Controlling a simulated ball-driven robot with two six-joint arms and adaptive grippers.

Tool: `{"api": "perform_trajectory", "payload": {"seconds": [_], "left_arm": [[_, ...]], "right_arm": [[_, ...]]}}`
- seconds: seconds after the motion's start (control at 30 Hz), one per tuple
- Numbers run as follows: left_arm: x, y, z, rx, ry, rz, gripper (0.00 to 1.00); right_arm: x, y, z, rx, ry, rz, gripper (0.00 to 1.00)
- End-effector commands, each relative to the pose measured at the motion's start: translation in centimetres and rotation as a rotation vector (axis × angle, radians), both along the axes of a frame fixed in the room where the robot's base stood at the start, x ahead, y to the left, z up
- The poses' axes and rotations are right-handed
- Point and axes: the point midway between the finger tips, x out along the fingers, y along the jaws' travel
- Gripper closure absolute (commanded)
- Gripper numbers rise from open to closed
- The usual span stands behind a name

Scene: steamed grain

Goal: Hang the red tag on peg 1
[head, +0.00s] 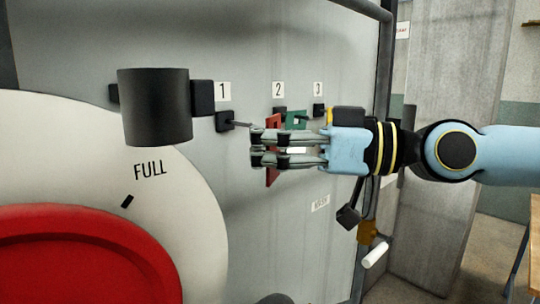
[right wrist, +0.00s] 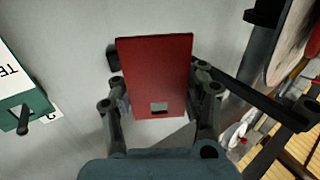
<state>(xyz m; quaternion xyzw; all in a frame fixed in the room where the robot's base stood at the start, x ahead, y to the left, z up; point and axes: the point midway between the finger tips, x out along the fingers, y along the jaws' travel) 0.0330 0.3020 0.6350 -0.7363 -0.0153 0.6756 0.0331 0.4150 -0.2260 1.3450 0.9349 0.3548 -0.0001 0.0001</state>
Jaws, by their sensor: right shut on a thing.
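The red tag (head: 273,122) is a flat red plate held upright between the fingers of my right gripper (head: 257,147), partly hidden by them in the head view. In the right wrist view the red tag (right wrist: 155,65) shows its broad face and a small slot, with the fingers of my right gripper (right wrist: 162,95) shut on its two sides. Peg 1 (head: 241,124) is a thin dark rod on a black block under the label 1 (head: 223,91). It lies just left of the gripper's fingertips; I cannot tell whether tag and peg touch. My left gripper is not in view.
A green tag (head: 296,120) hangs near the labels 2 (head: 278,89) and 3 (head: 318,88). A black cylinder (head: 155,105) sticks out to the left of peg 1. A large white dial (head: 190,205) with a red disc (head: 85,255) fills the lower left.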

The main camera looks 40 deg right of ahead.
Motion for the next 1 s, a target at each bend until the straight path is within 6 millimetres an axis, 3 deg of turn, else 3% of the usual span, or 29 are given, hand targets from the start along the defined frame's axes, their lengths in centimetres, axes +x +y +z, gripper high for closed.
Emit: {"api": "perform_trajectory", "payload": {"seconds": [0.2,1.0], "left_arm": [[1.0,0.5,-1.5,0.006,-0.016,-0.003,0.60],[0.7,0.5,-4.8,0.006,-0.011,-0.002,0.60]], "right_arm": [[1.5,0.2,-0.2,0.005,-0.005,0.000,1.00],[6.3,1.0,-0.7,0.003,-0.002,0.001,1.00]]}}
